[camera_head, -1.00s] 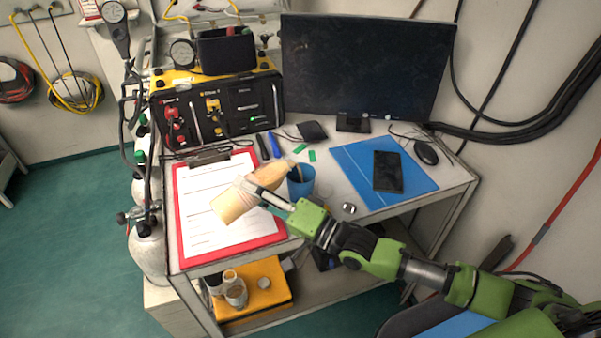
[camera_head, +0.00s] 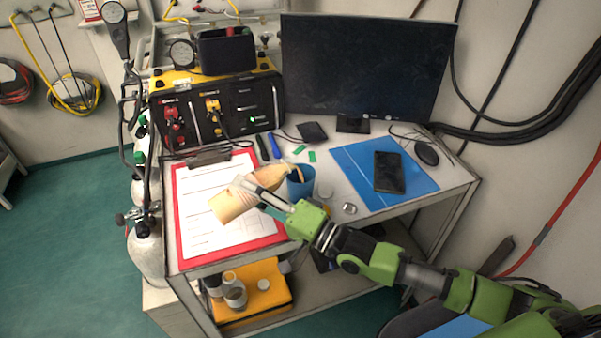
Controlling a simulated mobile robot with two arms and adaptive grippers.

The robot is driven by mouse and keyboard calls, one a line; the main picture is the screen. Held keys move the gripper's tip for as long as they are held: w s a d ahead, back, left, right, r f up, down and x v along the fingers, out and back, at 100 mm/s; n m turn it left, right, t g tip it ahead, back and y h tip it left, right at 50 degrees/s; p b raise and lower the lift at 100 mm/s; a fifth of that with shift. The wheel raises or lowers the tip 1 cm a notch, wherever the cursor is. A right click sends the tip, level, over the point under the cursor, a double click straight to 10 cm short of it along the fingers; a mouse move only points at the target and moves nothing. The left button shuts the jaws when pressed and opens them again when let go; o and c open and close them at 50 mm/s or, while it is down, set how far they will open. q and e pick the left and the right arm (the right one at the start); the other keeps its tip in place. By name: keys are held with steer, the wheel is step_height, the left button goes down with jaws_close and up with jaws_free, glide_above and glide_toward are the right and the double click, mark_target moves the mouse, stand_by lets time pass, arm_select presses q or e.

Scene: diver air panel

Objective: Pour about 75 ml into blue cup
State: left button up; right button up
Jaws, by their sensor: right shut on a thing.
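My right gripper (camera_head: 250,189) is shut around the body of a tan bottle (camera_head: 232,204). The bottle is held over the clipboard, tilted almost on its side, with its narrow neck (camera_head: 283,167) toward the upper right. The blue cup (camera_head: 301,187) stands upright on the table just right of the neck. The bottle's mouth is at the cup's rim, and a thin brownish strand runs from it into the cup opening. It looks like liquid, but the level inside the cup cannot be seen. My left gripper is not in view.
A red-edged clipboard (camera_head: 183,238) lies under the bottle. A blue mat (camera_head: 355,160) with a black phone (camera_head: 389,172) lies right of the cup. Small round items (camera_head: 349,208) sit close to the cup. The monitor (camera_head: 365,65) and air panel (camera_head: 250,100) stand behind.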

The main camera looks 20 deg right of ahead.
steer(key=shift+r, duration=0.1)
steer(key=shift+a+r+n+p, duration=0.15)
steer(key=shift+r+n+p, duration=0.2)
steer(key=shift+p, duration=0.35)
steer(key=n, duration=0.1)
steer(key=n+g+p, duration=0.1)
steer(key=f+n+p, duration=0.1)
steer(key=shift+w+d+g+h, duration=0.1)
steer(key=shift+d+g+h, duration=0.15)
steer(key=shift+g+h, duration=0.15)
steer(key=shift+f, duration=0.2)
steer(key=p, duration=0.1)
steer(key=r+n+p, duration=0.1)
steer(key=p, duration=0.1)
steer(key=shift+w+d+r+n, duration=0.1)
steer(key=shift+w+d+n, duration=0.05)
steer(key=shift+d+n, duration=0.15)
steer(key=shift+d+n+g+h+p, duration=0.3)
steer(key=shift+n+p, duration=0.05)
steer(key=shift+p, duration=0.15)
steer(key=shift+f, duration=0.2)
